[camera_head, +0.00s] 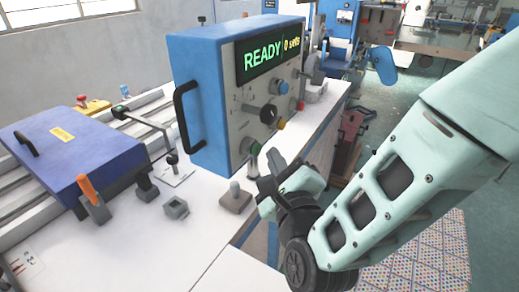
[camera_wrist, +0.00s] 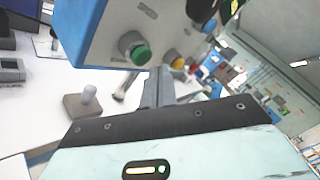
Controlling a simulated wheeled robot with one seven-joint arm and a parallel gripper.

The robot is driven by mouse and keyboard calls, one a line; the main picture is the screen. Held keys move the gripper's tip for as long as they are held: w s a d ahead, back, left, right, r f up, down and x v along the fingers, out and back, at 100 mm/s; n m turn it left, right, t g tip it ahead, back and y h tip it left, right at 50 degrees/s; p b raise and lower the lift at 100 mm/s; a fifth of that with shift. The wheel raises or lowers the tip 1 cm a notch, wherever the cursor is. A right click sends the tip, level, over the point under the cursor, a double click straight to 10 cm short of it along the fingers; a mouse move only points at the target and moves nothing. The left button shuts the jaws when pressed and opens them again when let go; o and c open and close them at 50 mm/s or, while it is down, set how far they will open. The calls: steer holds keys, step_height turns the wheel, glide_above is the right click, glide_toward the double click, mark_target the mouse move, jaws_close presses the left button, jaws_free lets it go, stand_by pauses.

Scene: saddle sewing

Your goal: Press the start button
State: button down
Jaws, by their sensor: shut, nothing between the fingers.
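The blue control box (camera_head: 205,95) stands on the white bench, with a grey front panel and a display (camera_head: 268,52) reading "READY" and "0 sets". A green button (camera_head: 255,148) sits at the panel's lower left corner; no legible label marks it as the start button. It also shows in the wrist view (camera_wrist: 141,54), above and left of my fingers. A yellow button (camera_head: 281,123) is to its right. My gripper (camera_head: 268,172) is shut and empty, just below and right of the green button in the head view. The closed fingers also show in the wrist view (camera_wrist: 158,86), pointing toward the panel's lower edge.
The panel also has a black knob (camera_head: 268,113), a blue button (camera_head: 283,87) and a red button (camera_head: 300,105). A small brown block with a grey post (camera_head: 236,198) stands below the box. A blue-lidded machine (camera_head: 75,150) is at left.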

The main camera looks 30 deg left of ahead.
steer(key=shift+a, duration=0.1)
steer(key=shift+a+b, duration=0.35)
steer(key=shift+b, duration=0.1)
